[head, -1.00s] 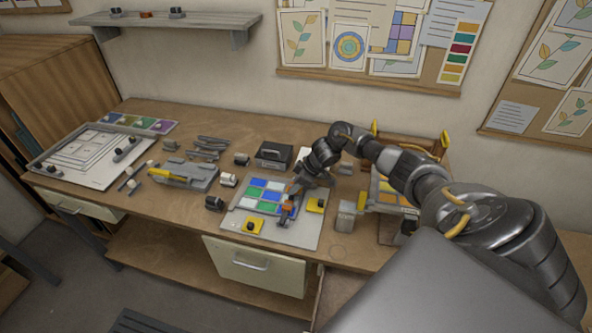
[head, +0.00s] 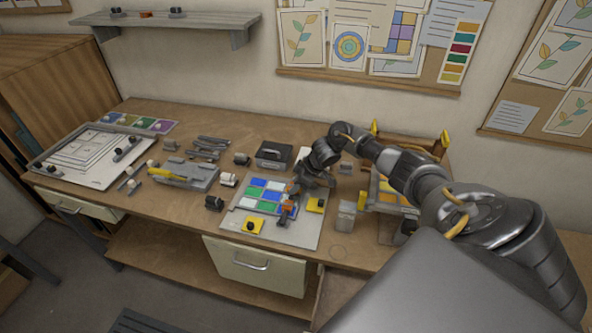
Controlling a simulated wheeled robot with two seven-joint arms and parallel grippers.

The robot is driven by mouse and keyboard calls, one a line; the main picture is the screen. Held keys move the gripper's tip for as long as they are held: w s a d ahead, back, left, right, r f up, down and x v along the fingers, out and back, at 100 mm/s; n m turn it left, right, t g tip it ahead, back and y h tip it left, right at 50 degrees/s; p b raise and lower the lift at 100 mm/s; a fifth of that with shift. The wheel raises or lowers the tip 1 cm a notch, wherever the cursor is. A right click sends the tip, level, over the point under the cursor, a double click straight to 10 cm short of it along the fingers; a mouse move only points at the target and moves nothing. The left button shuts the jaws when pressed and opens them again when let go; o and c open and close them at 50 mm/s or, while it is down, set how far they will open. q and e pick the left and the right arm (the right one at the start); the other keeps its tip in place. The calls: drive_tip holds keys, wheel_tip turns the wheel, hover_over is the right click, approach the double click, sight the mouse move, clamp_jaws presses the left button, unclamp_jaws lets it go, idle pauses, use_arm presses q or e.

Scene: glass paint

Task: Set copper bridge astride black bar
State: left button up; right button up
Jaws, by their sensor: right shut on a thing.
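My right gripper (head: 294,192) reaches down over the light board (head: 304,234) with coloured glass panes. It is shut on the copper bridge (head: 285,210), a small orange-copper piece at the right edge of the panes. The bridge is partly hidden by the fingers, and I cannot tell whether it touches what is below it. The black bar cannot be made out for certain; the gripper and bridge cover that spot. My left gripper is not in view.
A clear jar (head: 346,216) stands to the right. A dark box (head: 273,155) is behind. A grey holder with yellow tools (head: 185,174) is at left.

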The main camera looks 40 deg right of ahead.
drive_tip(key=shift+r, duration=0.2)
idle(0.6)
drive_tip(key=shift+r, duration=1.4)
drive_tip(key=shift+f, duration=0.1)
drive_tip(key=shift+f+b, duration=0.5)
drive_tip(key=shift+f, duration=0.3)
drive_tip(key=shift+f, duration=0.9)
idle(1.7)
drive_tip(key=shift+f, duration=0.35)
drive_tip(key=shift+r, duration=0.1)
drive_tip(key=shift+r+p, duration=0.5)
drive_tip(key=shift+r, duration=0.05)
